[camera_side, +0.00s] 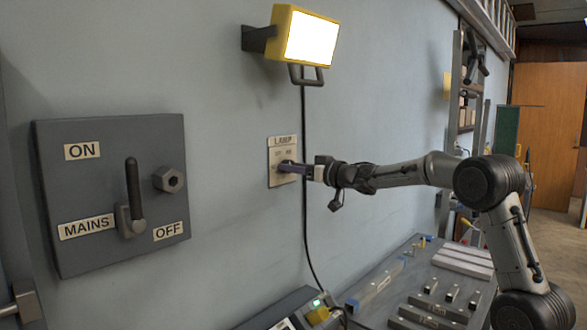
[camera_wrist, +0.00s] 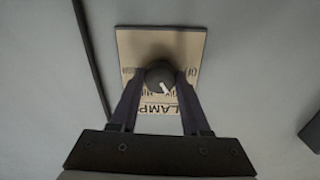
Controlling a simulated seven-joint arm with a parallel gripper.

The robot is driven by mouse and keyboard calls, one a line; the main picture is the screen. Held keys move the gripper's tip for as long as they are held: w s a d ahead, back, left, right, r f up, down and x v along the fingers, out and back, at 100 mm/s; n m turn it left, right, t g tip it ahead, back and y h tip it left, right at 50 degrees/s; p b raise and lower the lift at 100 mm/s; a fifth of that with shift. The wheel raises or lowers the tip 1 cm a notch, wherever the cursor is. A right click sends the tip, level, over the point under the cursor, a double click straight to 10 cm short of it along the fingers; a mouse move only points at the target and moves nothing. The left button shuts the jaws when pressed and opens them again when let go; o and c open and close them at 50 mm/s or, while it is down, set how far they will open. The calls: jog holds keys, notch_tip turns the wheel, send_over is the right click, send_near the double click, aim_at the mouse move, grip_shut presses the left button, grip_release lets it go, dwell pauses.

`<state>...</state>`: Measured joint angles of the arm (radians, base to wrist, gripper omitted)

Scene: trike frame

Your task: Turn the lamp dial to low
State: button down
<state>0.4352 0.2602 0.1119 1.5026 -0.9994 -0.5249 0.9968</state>
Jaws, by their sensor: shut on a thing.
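The lamp dial (camera_wrist: 160,76) is a dark round knob with a white pointer mark, on a beige plate (camera_side: 281,176) labelled LAMP on the wall. My gripper (camera_wrist: 161,84) is shut on the dial, one finger on each side. In the side view my gripper (camera_side: 290,168) reaches the plate from the right and hides most of the dial. In the wrist view the plate appears upside down and the pointer slants toward the lower right. The setting words are too small or covered to read surely. The yellow lamp (camera_side: 305,36) above has a bright white face.
A black cable (camera_side: 304,210) hangs from the lamp close beside the plate. A grey mains box (camera_side: 110,190) with a lever stands on the wall at left. A bench (camera_side: 400,285) with metal parts and tools lies below my arm. The wall around the plate is mostly bare.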

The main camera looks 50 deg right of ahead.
jog(key=shift+c, duration=1.9)
grip_release()
jog(key=s, duration=1.3)
jog(key=shift+s, duration=0.4)
